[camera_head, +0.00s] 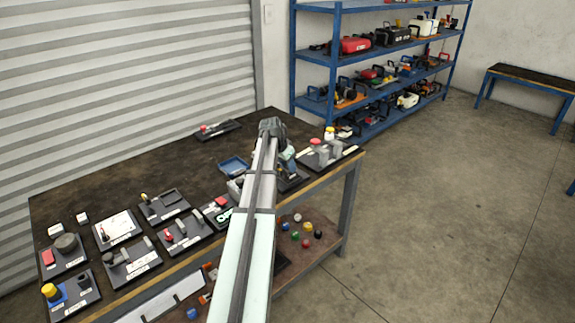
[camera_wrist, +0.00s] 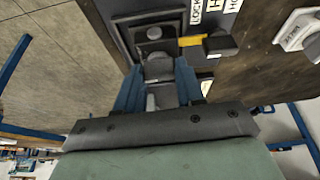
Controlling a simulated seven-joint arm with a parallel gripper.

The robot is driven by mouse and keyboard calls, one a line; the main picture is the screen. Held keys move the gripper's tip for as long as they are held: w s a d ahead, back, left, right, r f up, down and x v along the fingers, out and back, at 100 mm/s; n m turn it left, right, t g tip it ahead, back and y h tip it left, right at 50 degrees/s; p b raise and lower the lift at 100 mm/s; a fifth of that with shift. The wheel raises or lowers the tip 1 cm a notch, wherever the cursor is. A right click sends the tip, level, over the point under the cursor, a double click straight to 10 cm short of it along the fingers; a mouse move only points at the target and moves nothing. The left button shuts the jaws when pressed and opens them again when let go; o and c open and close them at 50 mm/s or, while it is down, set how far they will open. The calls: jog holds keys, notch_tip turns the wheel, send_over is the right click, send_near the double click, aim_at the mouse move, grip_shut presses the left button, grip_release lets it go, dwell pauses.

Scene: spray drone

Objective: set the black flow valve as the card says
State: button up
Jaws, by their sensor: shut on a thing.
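In the wrist view, my gripper (camera_wrist: 158,78) has its two blue fingers closed on a dark grey-black part (camera_wrist: 158,68), which looks like the black flow valve's handle. It stands on a dark panel (camera_wrist: 140,10) with a square black fitting (camera_wrist: 153,32) just beyond the fingers. How far the handle is turned cannot be told. White labels (camera_wrist: 196,12) on the panel show partly, one reading "LOCK". In the head view, my arm hides most of the gripper and the valve. The card cannot be made out for certain.
A yellow bar (camera_wrist: 192,41) with a black block (camera_wrist: 220,43) sits close right of the fingers. A white fitting (camera_wrist: 297,30) is farther right. In the head view, several device boards fill the table (camera_head: 120,165); its back middle is clear. Blue shelves (camera_head: 333,75) stand behind.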

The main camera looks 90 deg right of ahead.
jog(key=o, duration=1.1)
jog(key=shift+c, duration=0.2)
jog(key=shift+r, duration=0.1)
jog(key=v, duration=1.3)
jog(key=shift+r, duration=0.35)
